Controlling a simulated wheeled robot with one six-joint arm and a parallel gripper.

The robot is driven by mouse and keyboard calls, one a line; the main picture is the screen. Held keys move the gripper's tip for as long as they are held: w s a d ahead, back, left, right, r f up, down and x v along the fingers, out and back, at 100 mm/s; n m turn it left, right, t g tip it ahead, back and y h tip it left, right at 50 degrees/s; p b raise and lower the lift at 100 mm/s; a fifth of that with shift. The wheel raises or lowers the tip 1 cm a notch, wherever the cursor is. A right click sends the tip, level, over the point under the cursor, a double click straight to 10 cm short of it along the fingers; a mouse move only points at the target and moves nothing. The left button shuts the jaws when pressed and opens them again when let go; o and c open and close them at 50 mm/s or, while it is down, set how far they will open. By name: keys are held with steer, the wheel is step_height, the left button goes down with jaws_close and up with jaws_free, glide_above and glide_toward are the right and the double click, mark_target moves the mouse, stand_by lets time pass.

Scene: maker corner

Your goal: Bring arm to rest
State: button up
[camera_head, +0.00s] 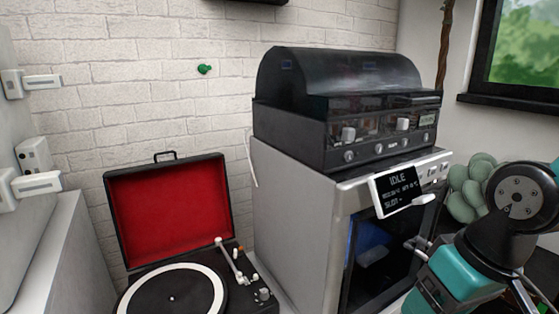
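My arm shows at the right edge and bottom right as teal and black links with a round grey joint face. It stands in front of the right side of a silver oven-like machine (295,225), covering part of its front. My gripper cannot be made out in this view, so what it holds, if anything, is hidden.
A black domed unit (340,75) with knobs sits on the machine. A tilted screen (396,190) reading IDLE is on its front. An open red-lined record player (168,208) stands left. A green cactus-like plant (462,200) is behind my arm, near the window (525,50).

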steer(key=s+a+f+n+g+y+b, duration=0.1)
steer(key=s+a+n+b, duration=0.25)
steer(key=s+a, duration=0.2)
step_height(320, 180, up, 24)
steer(key=p, duration=2.4)
steer(key=shift+s+g, duration=0.3)
steer(key=shift+s, duration=0.1)
